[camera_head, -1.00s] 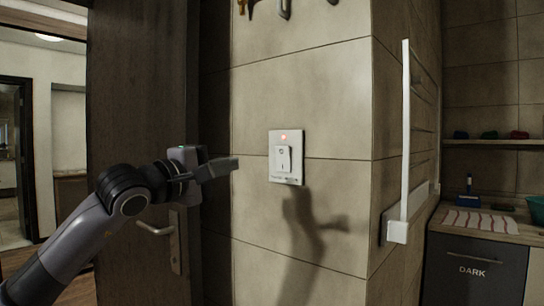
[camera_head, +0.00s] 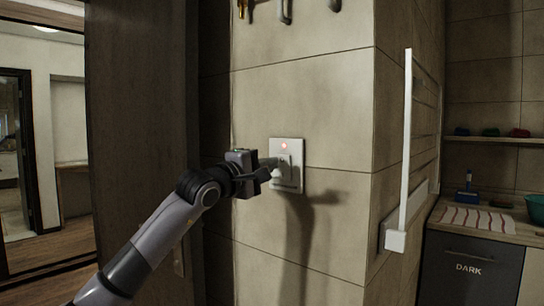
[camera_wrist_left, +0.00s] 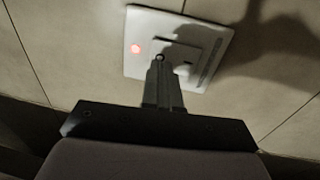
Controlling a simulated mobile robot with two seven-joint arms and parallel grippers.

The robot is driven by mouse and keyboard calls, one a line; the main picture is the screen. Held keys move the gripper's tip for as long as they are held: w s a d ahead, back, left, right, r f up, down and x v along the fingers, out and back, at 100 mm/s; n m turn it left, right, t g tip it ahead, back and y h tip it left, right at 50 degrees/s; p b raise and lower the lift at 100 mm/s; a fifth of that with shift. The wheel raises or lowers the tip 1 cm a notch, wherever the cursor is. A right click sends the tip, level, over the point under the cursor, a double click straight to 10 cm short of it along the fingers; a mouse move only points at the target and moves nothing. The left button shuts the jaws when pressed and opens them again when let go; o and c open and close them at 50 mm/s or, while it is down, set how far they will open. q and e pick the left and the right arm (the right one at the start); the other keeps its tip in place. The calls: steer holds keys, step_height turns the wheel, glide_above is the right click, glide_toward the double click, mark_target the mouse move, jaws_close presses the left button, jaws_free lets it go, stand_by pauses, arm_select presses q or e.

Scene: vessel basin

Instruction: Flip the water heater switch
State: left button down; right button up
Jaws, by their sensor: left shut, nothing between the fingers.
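The water heater switch (camera_head: 287,150) is a white wall plate on the tiled wall, with a red light lit near its top and a rocker in its middle. It also shows in the left wrist view (camera_wrist_left: 205,62), where my fingers hide part of the rocker. My left gripper (camera_head: 277,163) is shut with nothing in it. Its fingertips are in front of the rocker, at its left side in the head view. I cannot tell whether they touch it. In the wrist view the gripper (camera_wrist_left: 160,62) points at the switch plate. My right gripper is not in view.
A white towel rail (camera_head: 407,140) stands out from the wall's right side. A dark door (camera_head: 140,130) is at the left. A counter with a striped cloth (camera_head: 477,219) is at the far right. Pipe fittings (camera_head: 284,10) hang above the switch.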

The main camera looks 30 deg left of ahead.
arm_select(q)
steer(key=shift+w+r, duration=0.1)
steer(key=shift+w, duration=0.65)
steer(key=shift+w+p, duration=0.15)
steer(key=shift+p, duration=0.45)
